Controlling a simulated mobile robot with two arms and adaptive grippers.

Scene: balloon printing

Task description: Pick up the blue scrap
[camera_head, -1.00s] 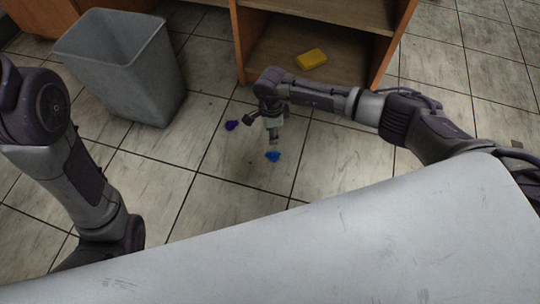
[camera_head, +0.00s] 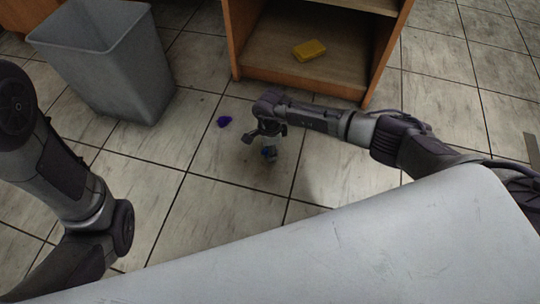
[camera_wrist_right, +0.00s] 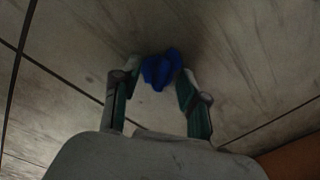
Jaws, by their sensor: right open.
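The blue scrap (camera_wrist_right: 160,70) lies on the tiled floor. In the right wrist view it sits at the tips of my right gripper (camera_wrist_right: 157,84), between the two open fingers. In the head view only a small bit of the blue scrap (camera_head: 268,151) shows, below my right gripper (camera_head: 270,154), which points down at the floor. The gripper covers part of the scrap there. Whether the fingers touch the scrap I cannot tell. My left arm is at the left edge of the head view, but its gripper is not visible.
A grey bin (camera_head: 118,75) stands at the upper left. Floor around the scraps is clear.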

